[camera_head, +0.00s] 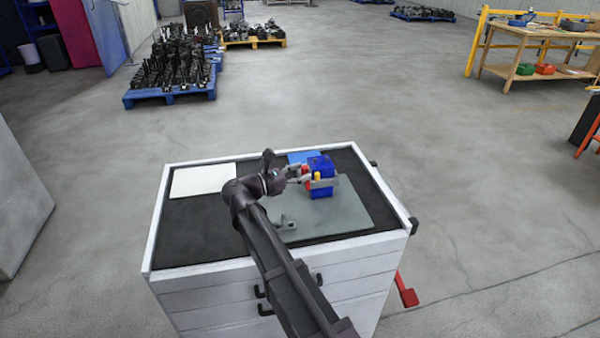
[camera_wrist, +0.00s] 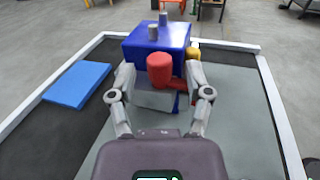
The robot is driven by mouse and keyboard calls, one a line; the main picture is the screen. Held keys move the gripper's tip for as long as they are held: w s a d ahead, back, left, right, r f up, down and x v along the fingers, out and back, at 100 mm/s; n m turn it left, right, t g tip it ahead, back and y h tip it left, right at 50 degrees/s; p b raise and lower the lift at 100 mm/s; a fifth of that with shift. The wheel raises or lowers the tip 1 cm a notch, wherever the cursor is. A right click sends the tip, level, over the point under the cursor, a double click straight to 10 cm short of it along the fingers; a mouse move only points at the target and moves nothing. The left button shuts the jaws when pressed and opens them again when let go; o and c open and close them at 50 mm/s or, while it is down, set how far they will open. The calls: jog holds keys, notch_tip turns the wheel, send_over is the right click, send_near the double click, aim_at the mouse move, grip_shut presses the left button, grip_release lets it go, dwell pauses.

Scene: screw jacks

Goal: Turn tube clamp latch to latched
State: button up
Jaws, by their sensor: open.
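The tube clamp is a blue block (camera_wrist: 158,42) with two grey pegs on top. It also shows in the head view (camera_head: 321,165). A red rounded handle (camera_wrist: 160,70), which looks like the latch, stands at its near face, with a red arm reaching right from it. A yellow knob (camera_wrist: 193,53) sits at the block's right side. My gripper (camera_wrist: 163,88) is open, its fingers on either side of the red handle with visible gaps. In the head view my gripper (camera_head: 300,177) is at the block's left side. The handle's lower part is partly hidden.
The clamp stands on a grey plate (camera_head: 345,212) on the dark cart top. A flat blue piece (camera_wrist: 78,84) lies left of it in the wrist view. A white sheet (camera_head: 203,180) and a small grey bracket (camera_head: 286,222) lie on the cart too.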

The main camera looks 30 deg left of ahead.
jog(key=v, duration=1.2)
dwell(0.7)
